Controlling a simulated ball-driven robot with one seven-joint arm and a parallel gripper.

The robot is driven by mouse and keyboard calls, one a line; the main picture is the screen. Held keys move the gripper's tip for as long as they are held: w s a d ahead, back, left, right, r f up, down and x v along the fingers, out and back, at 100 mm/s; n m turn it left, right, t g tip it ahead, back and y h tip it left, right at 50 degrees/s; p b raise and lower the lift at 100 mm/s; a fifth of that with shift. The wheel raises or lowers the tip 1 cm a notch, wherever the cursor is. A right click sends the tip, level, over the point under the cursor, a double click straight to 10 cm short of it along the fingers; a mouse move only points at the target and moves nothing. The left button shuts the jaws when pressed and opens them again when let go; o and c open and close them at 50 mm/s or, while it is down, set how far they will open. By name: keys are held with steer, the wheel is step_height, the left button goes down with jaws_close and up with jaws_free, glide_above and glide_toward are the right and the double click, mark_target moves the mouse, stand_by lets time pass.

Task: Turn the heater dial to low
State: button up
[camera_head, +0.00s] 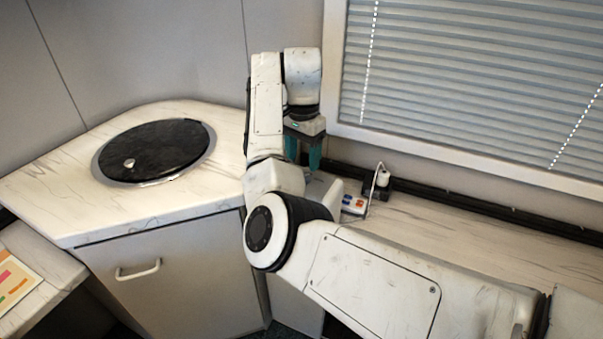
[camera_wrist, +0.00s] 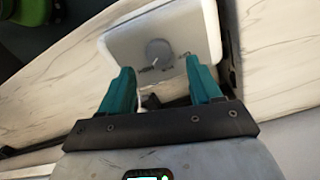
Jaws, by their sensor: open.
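The heater (camera_wrist: 124,42) is a pale box with rounded corners, lying below my gripper in the wrist view. Its round grey dial (camera_wrist: 159,52) sits near the middle of the face. Small marks lie around the dial, but the setting is too small to read. My gripper (camera_wrist: 160,68) is open, with one teal fingertip to the left of the dial and one to the right. I see no contact with the dial, and the height gap is hard to judge. In the head view my gripper (camera_head: 302,162) points down over the counter, and my arm mostly hides the heater.
The marbled counter (camera_head: 450,215) runs right under the window blinds (camera_head: 470,75). A small device with coloured switches (camera_head: 354,203) and a socket with a cable (camera_head: 381,182) stand close right of my arm.

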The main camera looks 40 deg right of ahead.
mark_target(303, 175)
steer(key=shift+f, duration=2.55)
steer(key=shift+c, duration=0.3)
steer(key=c, duration=1)
